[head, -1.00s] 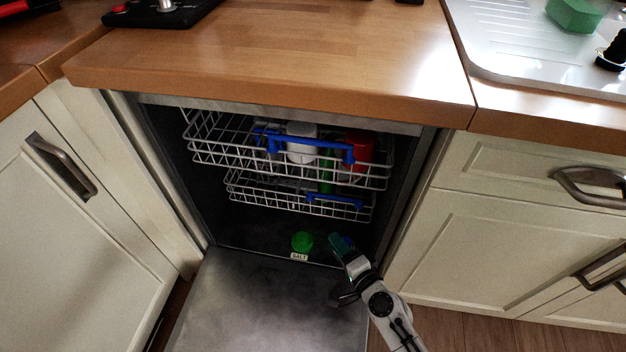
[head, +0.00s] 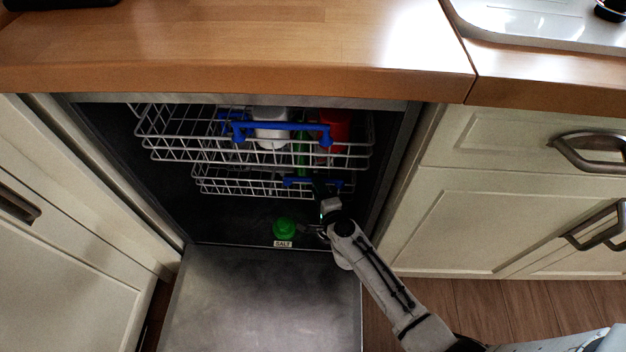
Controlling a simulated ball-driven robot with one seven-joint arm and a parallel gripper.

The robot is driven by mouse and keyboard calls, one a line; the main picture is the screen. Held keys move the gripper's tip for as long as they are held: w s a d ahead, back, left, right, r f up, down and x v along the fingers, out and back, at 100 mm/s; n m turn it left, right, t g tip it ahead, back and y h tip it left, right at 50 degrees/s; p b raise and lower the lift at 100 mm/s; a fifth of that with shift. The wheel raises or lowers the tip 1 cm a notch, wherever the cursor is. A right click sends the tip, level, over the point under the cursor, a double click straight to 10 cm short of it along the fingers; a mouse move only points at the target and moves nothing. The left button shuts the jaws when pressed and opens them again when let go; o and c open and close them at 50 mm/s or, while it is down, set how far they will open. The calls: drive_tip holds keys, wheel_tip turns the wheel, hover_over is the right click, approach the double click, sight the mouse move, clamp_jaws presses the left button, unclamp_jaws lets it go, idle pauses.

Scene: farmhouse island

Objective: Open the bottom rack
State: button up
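The dishwasher stands with its door (head: 265,300) folded down. The bottom rack (head: 225,183) is a white wire basket with a blue handle (head: 298,182) at its front, and it sits inside the dishwasher.
The top rack (head: 170,148) sits above with a blue handle (head: 285,128), a white cup (head: 270,130) and a red cup (head: 335,128). A green salt cap (head: 284,229) is on the dishwasher floor. The wooden counter (head: 240,50) overhangs. Drawers (head: 520,140) flank the right side.

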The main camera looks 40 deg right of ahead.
drive_tip(key=shift+b+x, duration=0.45)
drive_tip(key=shift+x, duration=1.8)
clamp_jaws()
